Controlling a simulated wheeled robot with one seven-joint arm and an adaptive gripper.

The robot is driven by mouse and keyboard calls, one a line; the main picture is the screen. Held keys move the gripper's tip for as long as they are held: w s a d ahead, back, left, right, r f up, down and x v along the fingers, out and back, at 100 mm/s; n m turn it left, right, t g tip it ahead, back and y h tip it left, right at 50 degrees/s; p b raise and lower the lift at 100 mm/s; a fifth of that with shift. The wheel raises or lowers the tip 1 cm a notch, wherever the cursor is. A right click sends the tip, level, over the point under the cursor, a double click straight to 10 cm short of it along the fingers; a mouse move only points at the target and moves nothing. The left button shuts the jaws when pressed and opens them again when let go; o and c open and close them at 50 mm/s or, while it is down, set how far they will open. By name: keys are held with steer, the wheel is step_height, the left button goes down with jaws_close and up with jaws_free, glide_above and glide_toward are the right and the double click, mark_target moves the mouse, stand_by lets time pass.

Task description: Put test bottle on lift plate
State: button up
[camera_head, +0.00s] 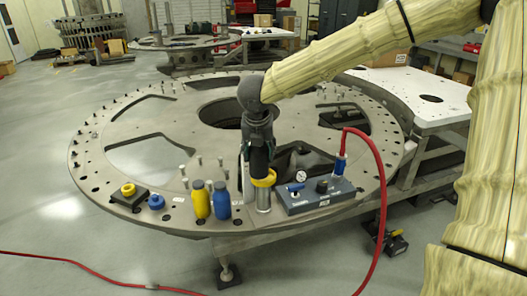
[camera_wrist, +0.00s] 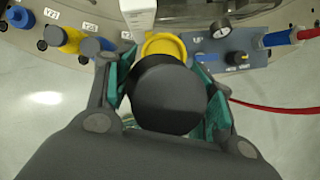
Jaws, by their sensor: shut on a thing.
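My gripper (camera_head: 259,142) points down over the near rim of the turret plate (camera_head: 140,120). Its green-padded fingers, also in the wrist view (camera_wrist: 170,98), are shut on a dark cylinder, which I take as the test bottle (camera_wrist: 168,92). In the head view the dark bottle (camera_head: 260,160) hangs upright below the gripper. A yellow ring (camera_head: 264,179) with a silver cylinder (camera_head: 263,200) under it is just below; whether the bottle touches it I cannot tell. In the wrist view the yellow ring (camera_wrist: 165,43) lies just beyond the bottle. I cannot tell which part is the lift plate.
A yellow bottle (camera_head: 201,200) and a blue bottle (camera_head: 222,200) stand left of my gripper. A grey-blue panel (camera_head: 315,198) with gauge and knobs is close on the right, with a red hose (camera_head: 381,190).

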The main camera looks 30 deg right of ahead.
mark_target(264, 155)
steer(key=shift+w+d+f+p, duration=0.6)
steer(key=shift+d+f, duration=0.2)
steer(key=shift+f, duration=0.15)
steer(key=shift+w+d+f+p, duration=0.5)
steer(key=shift+w+d+f, duration=0.1)
steer(key=shift+d+f, duration=0.3)
steer(key=shift+a+f, duration=0.1)
steer(key=shift+f, duration=0.1)
steer(key=o, duration=1.4)
steer(key=shift+r, duration=0.15)
steer(key=shift+b+v, duration=1.1)
steer(key=shift+v, duration=4.9)
